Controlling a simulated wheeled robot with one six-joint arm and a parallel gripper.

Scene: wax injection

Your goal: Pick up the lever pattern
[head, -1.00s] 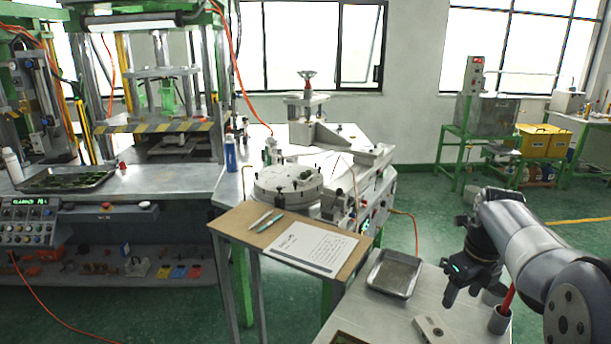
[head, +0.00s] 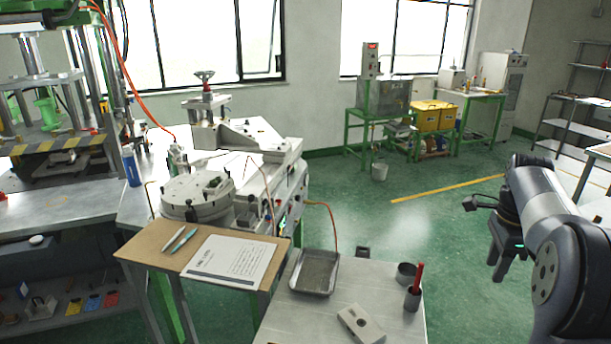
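I cannot make out the lever pattern for certain. A small dark green shape (head: 214,183) shows on top of the round grey mould (head: 190,200) on the machine table, too small to identify. My gripper (head: 497,268) hangs at the right, beyond the right side of the small metal table and well away from the mould. Its fingers look apart, with nothing seen between them.
The small table (head: 310,318) holds a metal tray (head: 316,272), a grey block (head: 361,324), a grey cup (head: 407,273) and a cup with a red-handled tool (head: 413,298). A board (head: 150,250) bears paper and pens. Green floor (head: 420,235) is open behind.

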